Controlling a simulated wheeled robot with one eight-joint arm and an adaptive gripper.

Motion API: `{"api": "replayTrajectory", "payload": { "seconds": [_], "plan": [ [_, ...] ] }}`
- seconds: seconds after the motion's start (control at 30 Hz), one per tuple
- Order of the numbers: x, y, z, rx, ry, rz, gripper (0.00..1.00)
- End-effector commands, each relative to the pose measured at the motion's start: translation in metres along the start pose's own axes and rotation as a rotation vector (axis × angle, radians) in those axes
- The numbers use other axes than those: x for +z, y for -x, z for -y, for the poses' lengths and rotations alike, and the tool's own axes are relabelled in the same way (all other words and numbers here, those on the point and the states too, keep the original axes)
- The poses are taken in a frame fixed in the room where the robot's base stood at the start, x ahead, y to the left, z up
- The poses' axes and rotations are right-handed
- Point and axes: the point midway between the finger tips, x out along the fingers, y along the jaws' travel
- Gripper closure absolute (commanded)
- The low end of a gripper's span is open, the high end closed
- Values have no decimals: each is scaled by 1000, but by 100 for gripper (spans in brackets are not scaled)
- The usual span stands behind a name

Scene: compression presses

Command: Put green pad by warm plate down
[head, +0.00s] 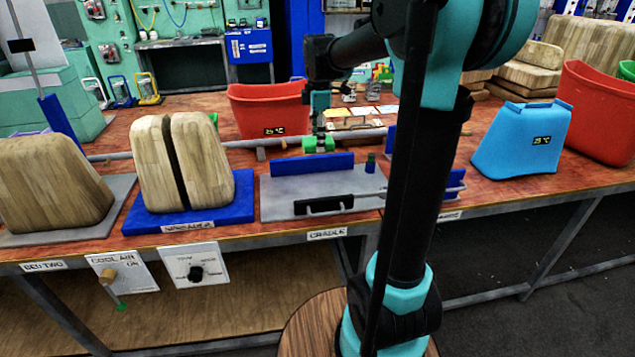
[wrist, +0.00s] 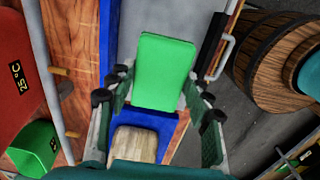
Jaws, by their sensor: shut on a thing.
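My gripper (head: 317,140) is shut on a green pad (wrist: 165,78), which lies between its fingers (wrist: 160,100) in the wrist view. Left of the cradle, two wooden halves (head: 155,160) stand on a blue plate (head: 240,195) whose front label is hard to read. In the wrist view this blue plate and a wooden block (wrist: 135,143) show below the pad.
A red bin (head: 265,108) stands behind the cradle. A blue bin (head: 522,140) and another red bin (head: 600,115) stand right. A wooden block (head: 50,185) sits far left. A rail (head: 240,144) runs behind the plates.

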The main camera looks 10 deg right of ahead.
Motion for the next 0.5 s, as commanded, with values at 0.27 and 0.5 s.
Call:
{"api": "replayTrajectory", "payload": {
  "seconds": [0.27,0.5],
  "plan": [
    [0,-70,1,0,0,0,86],
    [1,-113,2,0,0,0,86]
  ]
}}
